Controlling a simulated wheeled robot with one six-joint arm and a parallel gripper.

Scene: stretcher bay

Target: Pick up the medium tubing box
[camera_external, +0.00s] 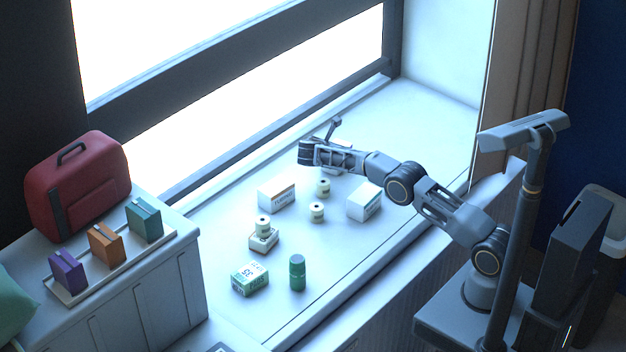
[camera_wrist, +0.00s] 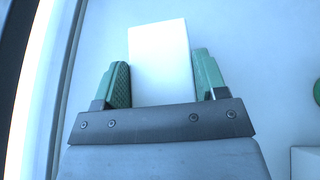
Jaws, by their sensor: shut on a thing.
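My gripper (camera_wrist: 161,62) is shut on a white box (camera_wrist: 160,40) in the wrist view, with a green finger against each side. No label shows on the box's face there, so I cannot read its size. In the outside view my arm reaches over the sill, and its end largely hides the fingers and the held box. Another white box (camera_external: 364,203) stands below my forearm.
Several small cream rolls (camera_external: 317,210) stand on the sill (camera_external: 335,260) between the boxes. A red case (camera_external: 75,185) and a tray of coloured packs (camera_external: 104,245) stand left. The window frame runs behind.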

